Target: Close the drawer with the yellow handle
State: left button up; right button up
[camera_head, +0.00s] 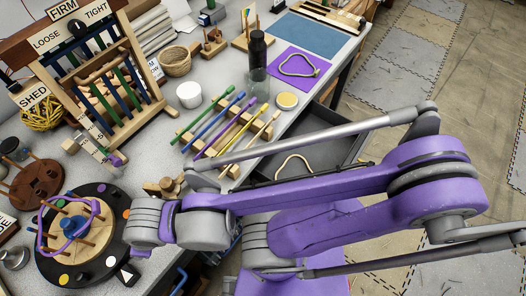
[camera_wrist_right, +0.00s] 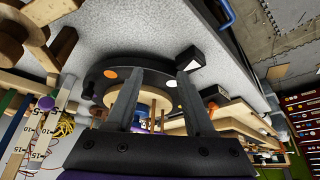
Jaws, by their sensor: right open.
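A grey drawer (camera_head: 332,128) stands pulled out from the right side of the table in the head view. A pale cane loop (camera_head: 293,166) lies in it. My purple right arm crosses in front of the drawer's near part, and no yellow handle can be made out. My right gripper (camera_wrist_right: 158,92) is open and empty in the wrist view, its two fingers in front of the round black board (camera_wrist_right: 98,72). In the head view my right wrist is by that board, left of the drawer, and its fingers are hard to make out. My left gripper is not in view.
The black board with pegs and a purple loop (camera_head: 78,222) is at the lower left. Coloured rods (camera_head: 215,120), a dark bottle (camera_head: 258,55) and a purple mat (camera_head: 300,62) lie on the table. A blue handle (camera_wrist_right: 229,12) shows in the wrist view.

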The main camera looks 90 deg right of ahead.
aim_at(344, 151)
jog(key=k+j, duration=0.35)
jog(key=j, duration=0.2)
jog(key=j+z, duration=0.1)
jog(key=z, duration=3.6)
jog(key=i+j, duration=0.1)
jog(key=j, duration=0.15)
jog(key=i+j, duration=0.1)
jog(key=j, duration=0.2)
